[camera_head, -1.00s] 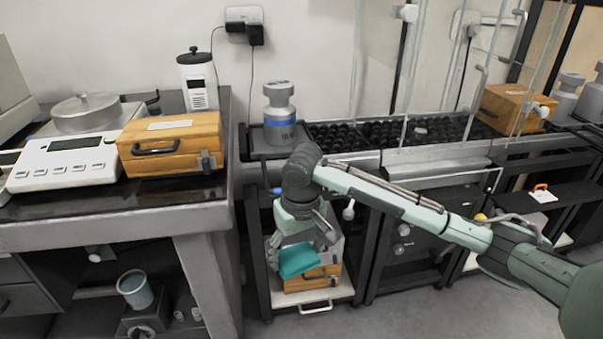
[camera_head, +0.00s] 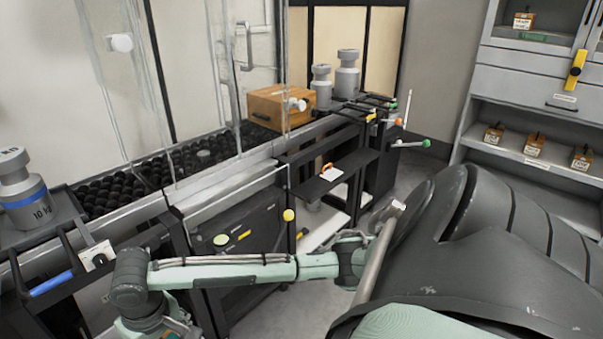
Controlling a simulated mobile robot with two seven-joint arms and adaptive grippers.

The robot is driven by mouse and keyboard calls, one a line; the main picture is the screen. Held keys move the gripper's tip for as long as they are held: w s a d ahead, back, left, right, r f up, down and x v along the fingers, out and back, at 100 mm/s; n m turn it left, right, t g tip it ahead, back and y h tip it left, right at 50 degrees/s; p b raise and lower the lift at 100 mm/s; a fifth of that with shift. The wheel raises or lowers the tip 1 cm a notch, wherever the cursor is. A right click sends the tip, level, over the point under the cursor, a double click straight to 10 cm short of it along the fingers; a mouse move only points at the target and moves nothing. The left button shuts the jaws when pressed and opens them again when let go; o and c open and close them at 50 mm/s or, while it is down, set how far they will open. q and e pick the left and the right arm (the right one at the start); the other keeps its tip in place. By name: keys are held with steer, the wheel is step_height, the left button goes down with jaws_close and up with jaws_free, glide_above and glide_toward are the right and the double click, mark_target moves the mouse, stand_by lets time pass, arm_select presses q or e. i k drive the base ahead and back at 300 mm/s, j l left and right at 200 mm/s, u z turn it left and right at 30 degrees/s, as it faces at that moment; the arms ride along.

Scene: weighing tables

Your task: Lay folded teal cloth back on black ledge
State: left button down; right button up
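The black ledge (camera_head: 350,178) is in the middle of the head view, sticking out below the long bench. My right arm reaches across the lower picture to the left and bends down at the wrist. The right gripper is cut off by the bottom edge, so its fingers do not show. The folded teal cloth is out of view. My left gripper is not in view.
A wooden box (camera_head: 281,107) and grey weights (camera_head: 347,75) stand on the bench behind the ledge. A 10 kg weight (camera_head: 25,195) stands at far left. Coloured knobs (camera_head: 425,143) stick out right of the ledge. A grey cabinet (camera_head: 540,125) stands at the right.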

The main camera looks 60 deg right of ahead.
mark_target(312, 187)
steer(key=l+z, duration=0.1)
steer(key=l, duration=0.55)
steer(key=i+l+z, duration=0.1)
steer(key=l, duration=0.55)
steer(key=l+z, duration=0.1)
steer(key=l, duration=0.55)
steer(key=i, duration=0.05)
